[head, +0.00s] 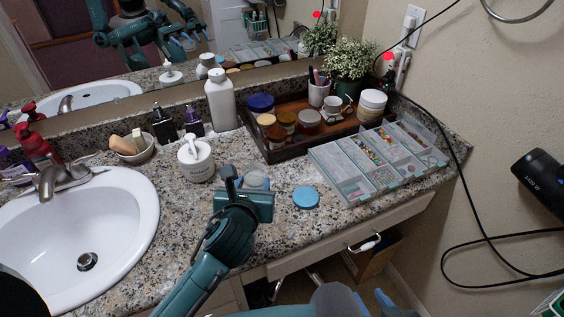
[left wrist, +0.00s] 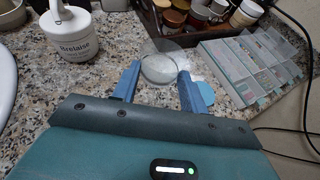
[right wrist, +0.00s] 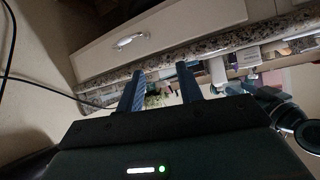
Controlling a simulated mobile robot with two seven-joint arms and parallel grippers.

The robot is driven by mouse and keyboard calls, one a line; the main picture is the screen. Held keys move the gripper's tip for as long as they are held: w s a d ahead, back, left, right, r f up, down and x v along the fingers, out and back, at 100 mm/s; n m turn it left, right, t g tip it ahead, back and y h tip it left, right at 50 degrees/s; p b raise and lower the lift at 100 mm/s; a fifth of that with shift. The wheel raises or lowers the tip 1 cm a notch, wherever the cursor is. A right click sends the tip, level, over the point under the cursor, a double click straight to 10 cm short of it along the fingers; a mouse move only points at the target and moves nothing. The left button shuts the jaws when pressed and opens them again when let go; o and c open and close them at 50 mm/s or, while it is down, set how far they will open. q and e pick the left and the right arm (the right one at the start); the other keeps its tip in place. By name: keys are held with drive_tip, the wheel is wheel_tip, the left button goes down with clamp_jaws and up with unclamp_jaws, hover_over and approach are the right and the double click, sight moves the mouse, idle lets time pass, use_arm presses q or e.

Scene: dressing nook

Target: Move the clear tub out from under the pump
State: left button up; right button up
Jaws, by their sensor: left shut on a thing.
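The clear tub (head: 257,180) is a low, round, see-through container on the granite counter. In the left wrist view the tub (left wrist: 160,68) sits between the two blue fingers of my left gripper (left wrist: 160,76), which is shut on it. The white pump bottle (head: 196,162) stands upright to the left of the tub; it also shows in the left wrist view (left wrist: 70,38), with a gap between bottle and tub. A round blue lid (head: 306,197) lies flat to the tub's right. My right gripper (right wrist: 160,75) is open and empty, low in front of the counter edge.
A sink (head: 85,225) is at the left. A wooden tray (head: 283,150) with jars stands behind, and a clear compartment organizer (head: 345,192) is at the right. A tall white bottle (head: 220,100) stands near the mirror.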

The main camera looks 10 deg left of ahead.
use_arm(q)
wheel_tip(320, 180, down, 5)
drive_tip(key=shift+b, duration=0.7)
drive_tip(key=shift+f, duration=0.65)
drive_tip(key=shift+f+b, duration=0.7)
drive_tip(key=shift+f, duration=1.05)
use_arm(e)
drive_tip(key=shift+w+a+f+m, duration=0.1)
drive_tip(key=shift+f+m, duration=0.1)
drive_tip(key=shift+f, duration=0.2)
drive_tip(key=shift+w+a+f+m, duration=0.1)
drive_tip(key=shift+f+m, duration=0.1)
drive_tip(key=shift+f, duration=0.2)
use_arm(q)
drive_tip(key=shift+f, duration=0.1)
drive_tip(key=o, duration=1.2)
drive_tip(key=shift+o, duration=0.2)
